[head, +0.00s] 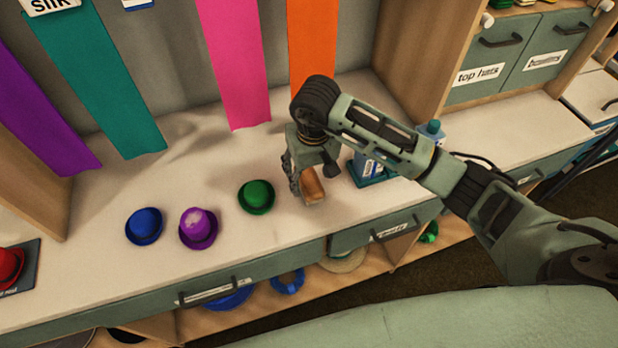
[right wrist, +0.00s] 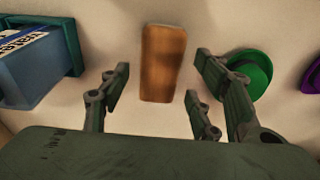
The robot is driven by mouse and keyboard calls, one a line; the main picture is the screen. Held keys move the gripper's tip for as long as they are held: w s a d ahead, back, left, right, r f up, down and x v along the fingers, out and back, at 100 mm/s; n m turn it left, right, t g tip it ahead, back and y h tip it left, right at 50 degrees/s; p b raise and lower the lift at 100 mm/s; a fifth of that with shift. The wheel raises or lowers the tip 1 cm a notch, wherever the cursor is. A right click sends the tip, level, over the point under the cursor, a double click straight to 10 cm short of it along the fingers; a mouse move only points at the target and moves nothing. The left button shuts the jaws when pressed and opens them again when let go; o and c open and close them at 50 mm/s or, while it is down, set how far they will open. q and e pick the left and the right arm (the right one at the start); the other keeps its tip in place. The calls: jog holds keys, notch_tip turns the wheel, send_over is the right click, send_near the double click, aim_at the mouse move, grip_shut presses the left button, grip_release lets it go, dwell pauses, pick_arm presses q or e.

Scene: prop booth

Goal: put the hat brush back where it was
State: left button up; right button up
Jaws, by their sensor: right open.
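The hat brush (head: 312,184), a brown wooden block, is on the white counter just below my right gripper (head: 308,180) in the head view. In the right wrist view the brush (right wrist: 162,64) lies between the spread fingers of my right gripper (right wrist: 160,95), with gaps on both sides. The right gripper is open and points down at it. The brush's underside is hidden. My left gripper is not in view.
A green hat (head: 257,197), a purple hat (head: 198,228) and a blue hat (head: 144,226) stand left of the brush. A blue holder (head: 372,172) with a bottle stands close on its right, partly behind my arm. Ribbons hang behind.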

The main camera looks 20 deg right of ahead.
aim_at(311, 183)
notch_tip(311, 183, up, 9)
jog(key=s+b, duration=0.1)
jog(key=shift+b, duration=0.35)
dwell(0.3)
